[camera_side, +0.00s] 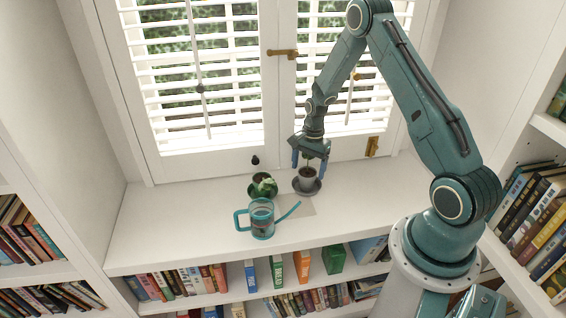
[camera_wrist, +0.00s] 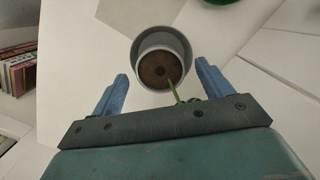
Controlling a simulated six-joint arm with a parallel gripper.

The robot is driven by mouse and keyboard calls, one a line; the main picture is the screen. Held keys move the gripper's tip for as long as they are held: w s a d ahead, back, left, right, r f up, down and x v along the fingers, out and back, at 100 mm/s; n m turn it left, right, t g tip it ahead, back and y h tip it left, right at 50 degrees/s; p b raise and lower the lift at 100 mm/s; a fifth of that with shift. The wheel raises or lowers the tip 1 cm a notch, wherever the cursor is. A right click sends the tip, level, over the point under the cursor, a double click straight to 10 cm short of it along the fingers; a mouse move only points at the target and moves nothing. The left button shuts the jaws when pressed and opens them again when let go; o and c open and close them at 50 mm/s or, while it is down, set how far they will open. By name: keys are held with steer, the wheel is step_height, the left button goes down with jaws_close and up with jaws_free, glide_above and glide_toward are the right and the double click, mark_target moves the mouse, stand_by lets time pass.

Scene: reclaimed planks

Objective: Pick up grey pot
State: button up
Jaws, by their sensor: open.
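The grey pot (camera_side: 307,174) stands upright on a dark saucer (camera_side: 313,190) on the white window shelf, below my gripper. In the wrist view the pot (camera_wrist: 140,60) shows from above, with dark brown soil and a thin green stem. My gripper (camera_side: 309,160) is open just above the pot, and its blue fingers are spread to either side. In the wrist view my gripper (camera_wrist: 160,80) has its fingertips near the pot's lower edge, with gaps on both sides. Nothing is between the fingers that I can see held.
A blue-green transparent watering can (camera_side: 262,220) stands in front left of the pot, its spout pointing towards the pot. A second pot with a green plant (camera_side: 262,186) stands close to the left. Shuttered windows (camera_side: 200,80) rise behind. The shelf's left part is clear.

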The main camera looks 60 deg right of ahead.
mark_target(307, 174)
steer(key=shift+a+f, duration=0.15)
steer(key=shift+f, duration=1.4)
steer(key=c, duration=1.2)
steer(key=shift+r, duration=0.15)
steer(key=shift+c, duration=0.2)
step_height(307, 174, up, 20)
steer(key=shift+r, duration=0.15)
steer(key=shift+r, duration=1.2)
